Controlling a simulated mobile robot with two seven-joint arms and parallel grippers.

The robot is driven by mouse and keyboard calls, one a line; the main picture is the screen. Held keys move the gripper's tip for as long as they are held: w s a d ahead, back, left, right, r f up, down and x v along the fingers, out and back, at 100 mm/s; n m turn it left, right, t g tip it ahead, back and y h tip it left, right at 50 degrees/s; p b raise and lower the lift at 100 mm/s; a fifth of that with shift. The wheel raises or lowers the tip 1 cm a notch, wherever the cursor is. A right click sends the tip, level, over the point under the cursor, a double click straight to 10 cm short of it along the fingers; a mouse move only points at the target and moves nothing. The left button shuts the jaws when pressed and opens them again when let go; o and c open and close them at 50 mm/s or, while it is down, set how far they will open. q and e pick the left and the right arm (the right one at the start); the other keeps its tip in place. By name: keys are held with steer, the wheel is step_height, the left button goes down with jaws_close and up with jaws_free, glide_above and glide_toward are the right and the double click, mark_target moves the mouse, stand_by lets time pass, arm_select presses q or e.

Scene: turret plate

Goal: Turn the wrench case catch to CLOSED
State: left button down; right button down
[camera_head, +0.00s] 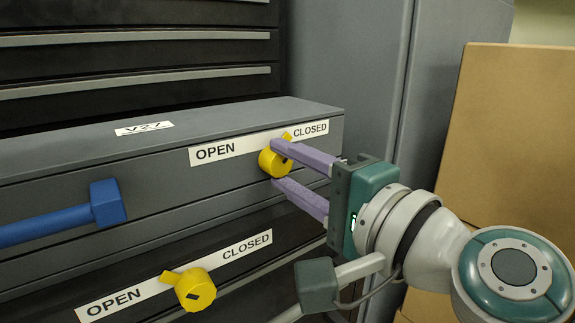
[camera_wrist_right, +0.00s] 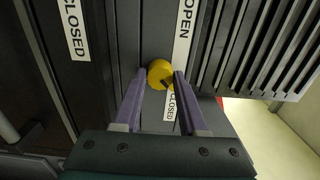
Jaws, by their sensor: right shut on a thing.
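A yellow catch (camera_head: 271,163) sits on the front of the upper grey case (camera_head: 240,111), on a white strip reading OPEN at left and CLOSED at right. Its small pointer tab slants up and right, toward CLOSED. My right gripper (camera_head: 275,163) comes in from the right and is shut on this catch, one purple finger above and one below. The right wrist view also shows the catch (camera_wrist_right: 158,72) between the fingertips (camera_wrist_right: 160,76), with OPEN above and CLOSED below. My left gripper is in neither view.
A second yellow catch (camera_head: 195,290) sits on the case below, its tab slanting up-left toward OPEN. A blue handle (camera_head: 62,220) sticks out from the upper case at left. Dark drawers (camera_head: 140,60) rise behind. A brown board (camera_head: 515,150) stands at right.

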stand_by(0.3)
steer(key=shift+c, duration=2.2)
jaws_free()
steer(key=shift+s, duration=0.1)
steer(key=shift+s+d, duration=0.3)
steer(key=v, duration=0.9)
